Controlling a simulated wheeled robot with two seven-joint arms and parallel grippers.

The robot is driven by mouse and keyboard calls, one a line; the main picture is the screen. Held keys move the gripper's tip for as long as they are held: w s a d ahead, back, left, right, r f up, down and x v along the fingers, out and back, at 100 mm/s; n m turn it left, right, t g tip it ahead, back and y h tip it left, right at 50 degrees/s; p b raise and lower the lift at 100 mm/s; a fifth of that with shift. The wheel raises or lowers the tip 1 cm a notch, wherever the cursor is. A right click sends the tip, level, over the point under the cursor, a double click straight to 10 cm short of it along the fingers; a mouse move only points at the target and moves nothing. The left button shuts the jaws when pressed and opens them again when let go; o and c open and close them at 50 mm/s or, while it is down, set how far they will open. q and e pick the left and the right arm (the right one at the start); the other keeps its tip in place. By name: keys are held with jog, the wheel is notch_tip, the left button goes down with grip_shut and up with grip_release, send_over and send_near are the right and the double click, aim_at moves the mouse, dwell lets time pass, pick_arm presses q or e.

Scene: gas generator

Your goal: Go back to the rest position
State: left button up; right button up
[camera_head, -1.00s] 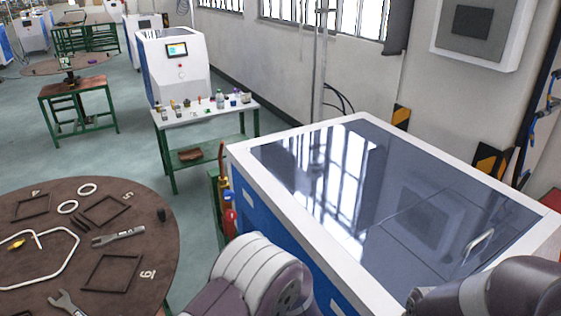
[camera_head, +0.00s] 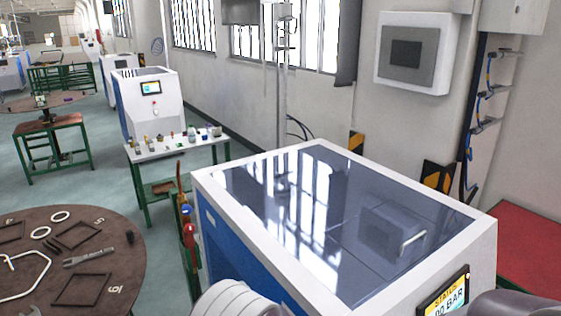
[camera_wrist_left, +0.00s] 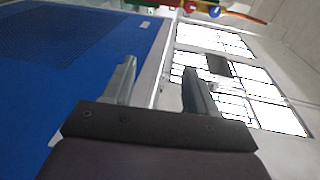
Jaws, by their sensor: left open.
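My left gripper (camera_wrist_left: 158,88) shows in the left wrist view with its two fingers apart and nothing between them. It is beside the blue side panel (camera_wrist_left: 75,75) of a machine, which fills the left of that view. In the head view, part of my left arm shows at the bottom centre, and part of my other arm at the bottom right corner. Neither gripper shows in the head view. The gas generator (camera_head: 210,190) stands in front of me, white and blue with a closed dark glass lid (camera_head: 320,220).
A round brown table (camera_head: 120,240) with wrenches, rings and square frames is at the left. Gas bottles (camera_head: 189,235) stand beside the generator. A small table (camera_head: 175,148) with several bottles is behind. A red surface (camera_head: 530,245) is at the right.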

pick_arm(q)
jog(key=s+d+f+n+g+h, duration=0.3)
jog(key=d+f+g+h, duration=0.1)
jog(key=d+f+h, duration=0.3)
jog(key=s+a+f+n+g+h+b, duration=0.25)
jog(key=s+n+g, duration=0.2)
jog(key=s, duration=0.35)
jog(key=s+a+r+n+g+b, duration=0.1)
jog(key=s+a+r+n+g, duration=0.1)
jog(key=s+a, duration=0.4)
jog(key=s+a+r+n+g+y+b, duration=0.1)
jog(key=s+a+r+n+g, duration=0.1)
jog(key=s+a, duration=0.4)
jog(key=shift+s+a+r+n, duration=0.25)
jog(key=shift+a+r+n, duration=0.35)
jog(key=shift+a, duration=0.6)
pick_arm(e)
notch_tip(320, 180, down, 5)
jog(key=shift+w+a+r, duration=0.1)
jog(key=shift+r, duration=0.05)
pick_arm(q)
jog(key=shift+s+g+y, duration=0.15)
jog(key=shift+g+y, duration=0.1)
